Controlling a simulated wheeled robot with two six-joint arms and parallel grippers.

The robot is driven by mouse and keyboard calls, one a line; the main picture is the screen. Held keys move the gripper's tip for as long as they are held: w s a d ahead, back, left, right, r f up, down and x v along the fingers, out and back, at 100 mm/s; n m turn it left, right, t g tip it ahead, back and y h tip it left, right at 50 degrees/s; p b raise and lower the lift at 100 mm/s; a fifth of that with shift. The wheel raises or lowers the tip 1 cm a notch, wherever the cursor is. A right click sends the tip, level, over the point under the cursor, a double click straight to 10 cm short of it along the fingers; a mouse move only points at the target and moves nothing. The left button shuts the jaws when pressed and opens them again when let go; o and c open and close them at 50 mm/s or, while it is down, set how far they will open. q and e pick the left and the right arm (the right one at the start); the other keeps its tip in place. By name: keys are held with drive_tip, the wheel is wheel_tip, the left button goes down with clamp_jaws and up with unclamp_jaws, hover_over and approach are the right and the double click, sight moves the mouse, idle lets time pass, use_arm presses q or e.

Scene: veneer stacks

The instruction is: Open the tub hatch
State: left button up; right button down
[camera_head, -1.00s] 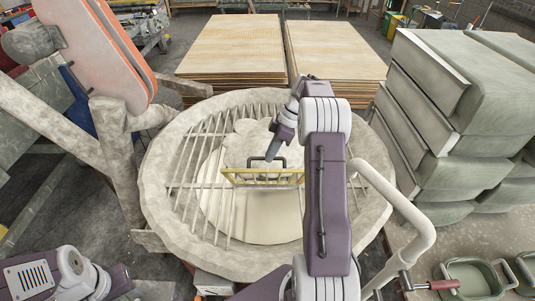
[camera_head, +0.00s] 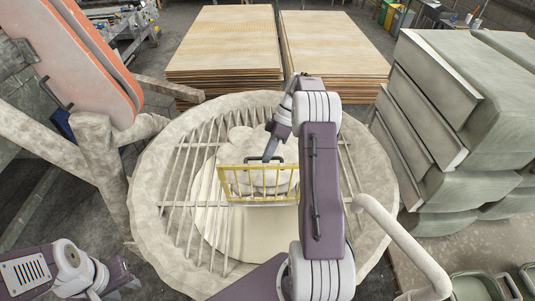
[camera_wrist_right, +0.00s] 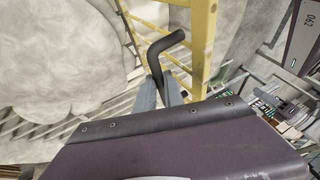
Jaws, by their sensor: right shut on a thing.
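A round, pale, crusted tub (camera_head: 150,205) with a grille of bars (camera_head: 182,185) fills the middle of the head view. Its yellow barred hatch (camera_head: 222,182) stands tilted up above the grille opening. A dark bent handle (camera_wrist_right: 165,45) is on the hatch's yellow frame (camera_wrist_right: 203,40) in the right wrist view. My right gripper (camera_head: 270,153) is shut on this handle; its grey fingers (camera_wrist_right: 160,92) meet the handle's lower end. My left gripper (camera_head: 122,284) is low at the left, away from the tub; its fingers are not clear.
Pale lumpy material (camera_head: 245,143) lies inside the tub behind the hatch. Two veneer stacks (camera_head: 225,45) stand behind. Grey-green stacked blocks (camera_head: 420,105) are at the right. An orange-edged machine part (camera_head: 75,50) is at the left, and a pale curved pipe (camera_head: 400,240) at the front right.

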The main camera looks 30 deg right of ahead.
drive_tip(key=shift+s+f, duration=0.1)
drive_tip(key=shift+f, duration=0.05)
drive_tip(key=c, duration=1.5)
unclamp_jaws()
drive_tip(key=shift+o, duration=0.2)
drive_tip(key=shift+d, duration=0.15)
drive_tip(key=v, duration=0.9)
